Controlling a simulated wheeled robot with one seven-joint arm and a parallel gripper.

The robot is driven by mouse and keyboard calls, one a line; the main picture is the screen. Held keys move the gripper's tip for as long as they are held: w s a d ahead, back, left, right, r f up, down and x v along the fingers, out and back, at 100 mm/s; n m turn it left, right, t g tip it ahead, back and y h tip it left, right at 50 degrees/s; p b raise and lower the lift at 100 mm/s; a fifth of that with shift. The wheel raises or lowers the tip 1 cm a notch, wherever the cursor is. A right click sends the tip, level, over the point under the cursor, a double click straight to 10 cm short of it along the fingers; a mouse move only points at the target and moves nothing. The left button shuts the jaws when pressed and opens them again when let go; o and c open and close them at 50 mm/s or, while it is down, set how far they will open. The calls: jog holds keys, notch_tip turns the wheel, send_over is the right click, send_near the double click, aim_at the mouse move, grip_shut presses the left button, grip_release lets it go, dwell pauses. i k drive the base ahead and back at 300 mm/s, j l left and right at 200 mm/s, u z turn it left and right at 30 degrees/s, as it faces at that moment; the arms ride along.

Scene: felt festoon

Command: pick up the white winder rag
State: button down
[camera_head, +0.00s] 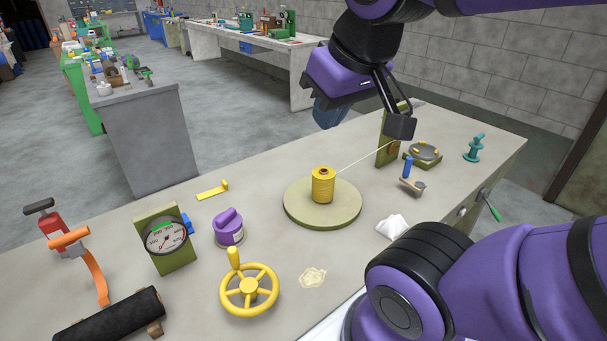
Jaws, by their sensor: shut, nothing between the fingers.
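The white rag (392,226) lies crumpled on the grey bench top, right of the round olive turntable and close to the near side. My purple arm link stands just in front of it, near its lower right edge. My gripper (399,126) is shut and empty, raised over the far side of the bench. It is well above and beyond the rag and does not touch it.
A yellow spool (322,186) stands on the turntable (302,217), its thread running to an olive post (385,152). A blue-handled tool (407,176) and an olive dial base (422,155) lie beyond the rag. A yellow handwheel (249,289) and pale patch (312,277) are left.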

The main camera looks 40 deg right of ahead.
aim_at(392, 228)
jog(key=k+l+z, duration=0.1)
jog(key=z, duration=0.25)
jog(key=l+z, duration=0.3)
jog(key=k+z, duration=0.1)
jog(key=z, duration=0.25)
